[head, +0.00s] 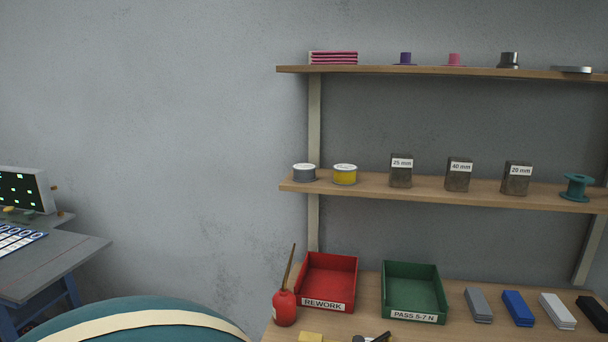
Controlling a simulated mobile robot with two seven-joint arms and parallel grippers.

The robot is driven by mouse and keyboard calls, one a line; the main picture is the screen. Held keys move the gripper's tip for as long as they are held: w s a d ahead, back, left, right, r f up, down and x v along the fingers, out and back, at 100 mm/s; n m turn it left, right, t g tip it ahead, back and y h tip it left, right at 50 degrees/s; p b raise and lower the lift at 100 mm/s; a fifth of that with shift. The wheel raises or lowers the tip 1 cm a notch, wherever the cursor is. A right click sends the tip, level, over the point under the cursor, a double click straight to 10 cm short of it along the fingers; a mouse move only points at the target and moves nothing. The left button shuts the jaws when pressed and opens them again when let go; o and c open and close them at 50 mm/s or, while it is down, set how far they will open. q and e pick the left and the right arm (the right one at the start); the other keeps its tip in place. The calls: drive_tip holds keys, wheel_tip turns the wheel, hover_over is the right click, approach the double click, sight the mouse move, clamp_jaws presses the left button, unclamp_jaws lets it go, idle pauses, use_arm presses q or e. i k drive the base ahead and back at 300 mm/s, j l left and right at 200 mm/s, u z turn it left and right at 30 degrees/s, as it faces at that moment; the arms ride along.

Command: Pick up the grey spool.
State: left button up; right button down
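A short grey cylinder with a white top, which looks like the grey spool (304,174), stands upright at the left end of the middle shelf (430,191). A similar yellow spool (345,176) with a white top stands just to its right, with a small gap between them. A teal flanged spool (577,188) stands at the right end of the same shelf. Neither of my grippers shows in the head view.
Dark labelled blocks (458,175) stand along the middle shelf. An upper shelf (420,71) hangs above. Below, a wooden bench (375,323) holds a red oil can (285,308), a red tray (328,259), a green tray (410,264) and coloured bars. A grey table (60,265) stands left.

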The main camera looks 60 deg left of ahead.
sight(303, 172)
drive_tip(key=u, duration=1.7)
